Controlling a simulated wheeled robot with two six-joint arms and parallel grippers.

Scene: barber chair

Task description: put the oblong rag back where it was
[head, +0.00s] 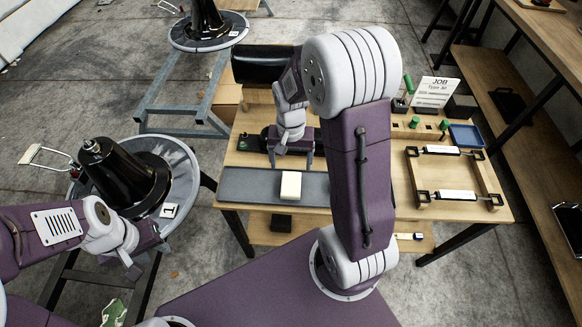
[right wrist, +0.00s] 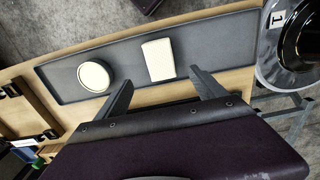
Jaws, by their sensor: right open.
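The oblong rag (head: 291,186) is a cream rectangular pad lying on the long dark grey tray (head: 240,184) at the front of the workbench. In the right wrist view the rag (right wrist: 158,60) lies beside a cream round pad (right wrist: 93,76) on the same tray (right wrist: 205,40). My right gripper (head: 290,161) is open and empty, just behind the rag in the head view; its fingers (right wrist: 163,93) are apart from the rag. My left gripper (head: 135,268) is at the left beside the round stand, away from the bench; its jaws are not clear. My right arm hides the round pad in the head view.
A dark stand with a round base (head: 165,180) is at the left. On the bench are a blue tray (head: 466,135), a job sign (head: 435,92), green-topped pieces and a frame with white rollers (head: 455,194). Shelving stands at the right.

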